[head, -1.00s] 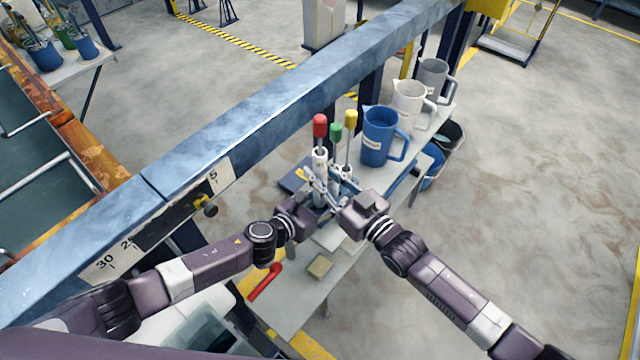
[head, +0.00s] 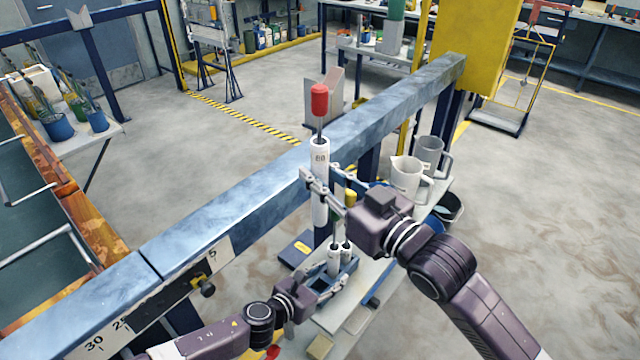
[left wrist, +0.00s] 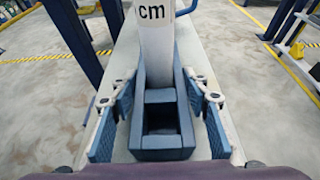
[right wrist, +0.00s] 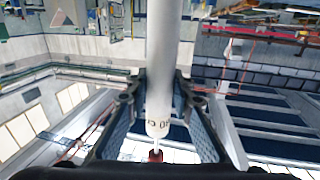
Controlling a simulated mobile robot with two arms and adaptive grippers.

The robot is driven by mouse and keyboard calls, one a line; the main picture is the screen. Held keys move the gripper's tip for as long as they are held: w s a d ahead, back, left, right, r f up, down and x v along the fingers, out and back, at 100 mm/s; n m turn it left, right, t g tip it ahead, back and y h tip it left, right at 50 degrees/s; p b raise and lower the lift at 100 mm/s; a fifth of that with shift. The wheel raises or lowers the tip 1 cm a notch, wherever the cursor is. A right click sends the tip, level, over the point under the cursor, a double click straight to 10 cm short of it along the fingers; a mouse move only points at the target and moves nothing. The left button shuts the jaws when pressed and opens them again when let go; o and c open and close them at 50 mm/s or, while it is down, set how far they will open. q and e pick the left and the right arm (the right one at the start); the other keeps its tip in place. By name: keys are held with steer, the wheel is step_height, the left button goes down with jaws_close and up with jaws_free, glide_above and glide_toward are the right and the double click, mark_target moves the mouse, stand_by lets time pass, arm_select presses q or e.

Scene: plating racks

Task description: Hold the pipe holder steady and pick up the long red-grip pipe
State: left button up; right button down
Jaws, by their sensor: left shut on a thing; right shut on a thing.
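The long red-grip pipe has a red grip (head: 319,100) above a white tube (head: 319,160) marked 80. My right gripper (head: 325,187) is shut on its white tube and holds it upright, raised above the holder. In the right wrist view the tube (right wrist: 160,60) runs between both fingers. The blue pipe holder (head: 348,278) stands on the bench, with my left gripper (head: 325,285) shut around it. The left wrist view shows the holder (left wrist: 158,154) between the fingers, an empty square compartment in front and a white tube (left wrist: 155,45) marked cm behind.
A yellow grip (head: 350,196) is partly hidden behind my right gripper. Grey jugs (head: 407,175) stand further back on the bench. A long blue beam (head: 250,190) runs close behind the raised pipe. Open floor lies to the right.

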arm_select(q)
steer(key=shift+a, duration=0.1)
steer(key=o, duration=1.3)
steer(key=shift+s, duration=0.1)
steer(key=v, duration=1.1)
steer(key=shift+a+f, duration=0.1)
steer(key=shift+f, duration=0.05)
steer(key=shift+s+a+r, duration=0.2)
steer(key=shift+s+r, duration=0.1)
